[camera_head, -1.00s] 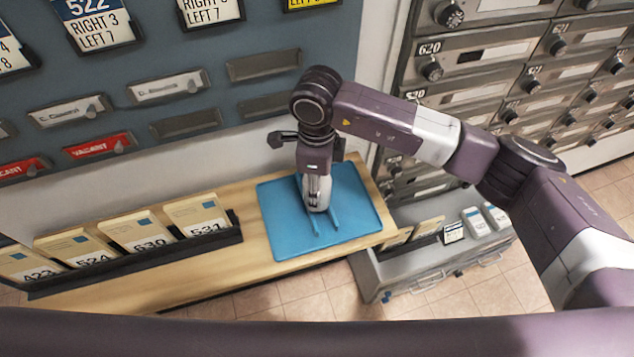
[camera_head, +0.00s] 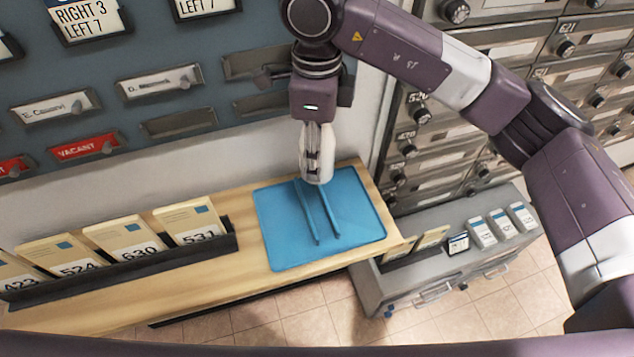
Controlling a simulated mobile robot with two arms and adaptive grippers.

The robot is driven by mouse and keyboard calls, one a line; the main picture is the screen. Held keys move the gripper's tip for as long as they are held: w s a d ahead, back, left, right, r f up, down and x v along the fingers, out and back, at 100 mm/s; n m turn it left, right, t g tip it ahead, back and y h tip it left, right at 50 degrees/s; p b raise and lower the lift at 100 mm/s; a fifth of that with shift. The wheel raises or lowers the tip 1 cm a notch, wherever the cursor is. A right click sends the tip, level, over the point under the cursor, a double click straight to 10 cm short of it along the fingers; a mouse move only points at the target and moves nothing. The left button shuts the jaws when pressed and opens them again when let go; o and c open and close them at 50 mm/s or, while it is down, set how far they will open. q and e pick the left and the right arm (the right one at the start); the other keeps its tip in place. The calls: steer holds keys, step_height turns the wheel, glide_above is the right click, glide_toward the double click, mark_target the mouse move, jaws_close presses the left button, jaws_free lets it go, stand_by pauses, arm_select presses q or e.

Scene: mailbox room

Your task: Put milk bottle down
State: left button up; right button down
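The white milk bottle (camera_head: 325,170) is upright at the back of the blue tray (camera_head: 356,215) on the wooden shelf. My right gripper (camera_head: 312,165) points down from above, with its fingers around the bottle, and appears shut on it. The fingers hide part of the bottle. Its base overlaps the tray's back part in the picture; whether it touches the tray I cannot tell. Two raised blue ridges (camera_head: 329,212) run along the tray, in front of the bottle. My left gripper is not in view.
A black rack (camera_head: 150,260) with numbered cards stands left of the tray on the wooden shelf (camera_head: 240,275). A grey cabinet (camera_head: 440,270) with cards and white packs is at the right. Mailboxes line the wall behind. The tray's front part is clear.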

step_height(320, 180, up, 8)
steer(key=shift+f+b, duration=0.1)
steer(key=shift+b, duration=0.55)
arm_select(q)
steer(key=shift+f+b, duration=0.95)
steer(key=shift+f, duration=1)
arm_select(e)
steer(key=s+d+f+n, duration=0.5)
steer(key=d+f+n, duration=0.3)
steer(key=d+n, duration=0.1)
steer(key=s+d+f+n, duration=0.5)
steer(key=d+f+n, duration=0.2)
steer(key=d+n, duration=0.3)
steer(key=shift+f+n, duration=0.4)
steer(key=shift+w, duration=0.1)
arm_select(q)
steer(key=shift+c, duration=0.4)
